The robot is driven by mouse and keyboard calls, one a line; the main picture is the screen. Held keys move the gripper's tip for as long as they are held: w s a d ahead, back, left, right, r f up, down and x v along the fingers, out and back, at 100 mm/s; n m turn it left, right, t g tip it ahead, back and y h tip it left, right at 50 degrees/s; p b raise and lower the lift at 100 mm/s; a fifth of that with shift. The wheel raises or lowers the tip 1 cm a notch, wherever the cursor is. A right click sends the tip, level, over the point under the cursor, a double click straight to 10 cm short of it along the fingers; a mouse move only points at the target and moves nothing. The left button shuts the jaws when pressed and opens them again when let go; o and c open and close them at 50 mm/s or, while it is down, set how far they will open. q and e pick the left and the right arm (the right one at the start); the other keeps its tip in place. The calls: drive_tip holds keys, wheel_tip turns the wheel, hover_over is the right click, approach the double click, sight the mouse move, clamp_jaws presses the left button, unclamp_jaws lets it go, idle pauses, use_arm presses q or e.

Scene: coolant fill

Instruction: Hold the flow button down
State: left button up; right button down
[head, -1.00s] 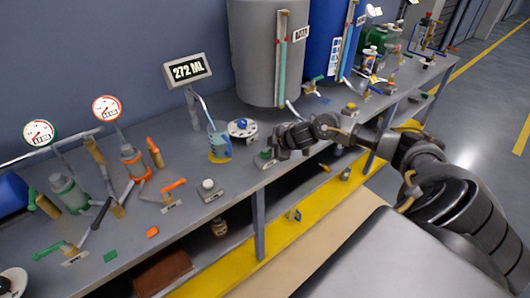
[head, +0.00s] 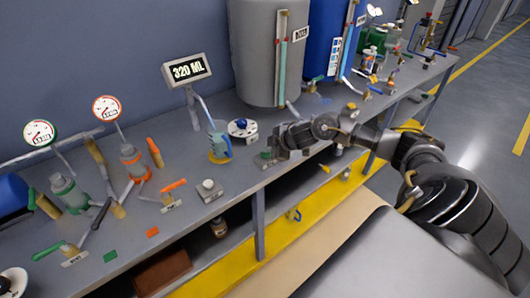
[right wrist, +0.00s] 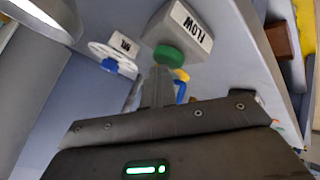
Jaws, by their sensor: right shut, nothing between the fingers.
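The flow button is a green cap (right wrist: 168,56) on a grey box labelled FLOW (right wrist: 187,30) in the right wrist view. In the head view the box (head: 263,161) sits at the bench's front edge. My right gripper (right wrist: 160,72) is shut and empty, its fingertips against the green cap as far as I can tell. It partly hides the button in the head view, coming from the right (head: 274,153). A display (head: 187,70) reads 320 ML. A bluish jug (head: 219,143) stands on a yellow pad below it. My left gripper is out of view.
A white dial with a blue knob (head: 241,127) lies beside the jug; it also shows in the right wrist view, marked ML (right wrist: 113,56). A grey tank (head: 262,45) and a blue tank (head: 330,40) stand behind. Gauges, valves and handles crowd the bench's left.

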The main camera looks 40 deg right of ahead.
sight(268, 154)
drive_tip(key=shift+r, duration=0.1)
idle(0.8)
drive_tip(key=shift+r+p, duration=0.85)
drive_tip(key=shift+p, duration=0.2)
wheel_tip(268, 154, up, 5)
drive_tip(key=p, duration=0.5)
